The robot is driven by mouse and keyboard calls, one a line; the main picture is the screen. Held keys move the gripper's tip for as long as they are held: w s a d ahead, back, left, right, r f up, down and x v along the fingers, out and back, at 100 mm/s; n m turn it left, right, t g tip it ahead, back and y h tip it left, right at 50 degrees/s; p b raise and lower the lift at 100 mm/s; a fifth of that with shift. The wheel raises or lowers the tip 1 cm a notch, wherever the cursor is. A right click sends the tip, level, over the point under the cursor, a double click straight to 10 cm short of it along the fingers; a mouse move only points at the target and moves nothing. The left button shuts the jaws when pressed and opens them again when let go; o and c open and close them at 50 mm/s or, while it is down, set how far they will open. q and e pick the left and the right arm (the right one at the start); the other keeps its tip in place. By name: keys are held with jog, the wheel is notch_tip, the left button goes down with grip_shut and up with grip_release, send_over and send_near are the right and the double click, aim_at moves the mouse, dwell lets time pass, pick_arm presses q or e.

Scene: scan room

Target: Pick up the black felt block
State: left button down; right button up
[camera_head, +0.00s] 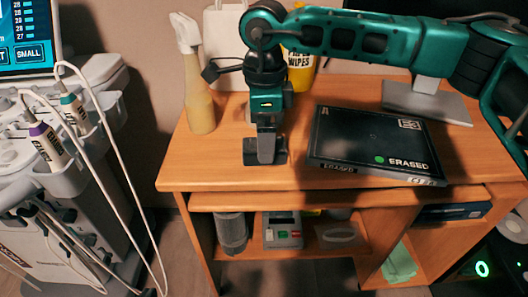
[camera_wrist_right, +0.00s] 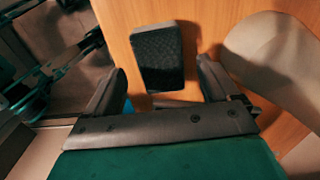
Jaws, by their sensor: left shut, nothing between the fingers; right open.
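The black felt block (camera_wrist_right: 158,58) is a small dark, textured block on the wooden desk. In the right wrist view it lies just beyond the tips of my right gripper (camera_wrist_right: 154,75), in the gap between the fingers. The gripper is open and empty. In the head view the arm comes in from the right and its gripper (camera_head: 265,150) points down at the block (camera_head: 281,157), partly hiding it. The block sits near the desk's left front part. I cannot make out my left gripper in these views.
A black box marked ERASED (camera_head: 350,135) lies right of the block. A medical cart (camera_head: 95,180) stands left of the desk (camera_head: 215,170).

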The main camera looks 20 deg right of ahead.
notch_tip(320, 180, down, 3)
jog(key=shift+r, duration=0.1)
jog(key=shift+c, duration=0.8)
jog(key=c, duration=0.9)
pick_arm(q)
jog(key=shift+d+f, duration=0.1)
jog(key=shift+f, duration=0.2)
pick_arm(e)
jog(key=shift+w, duration=0.1)
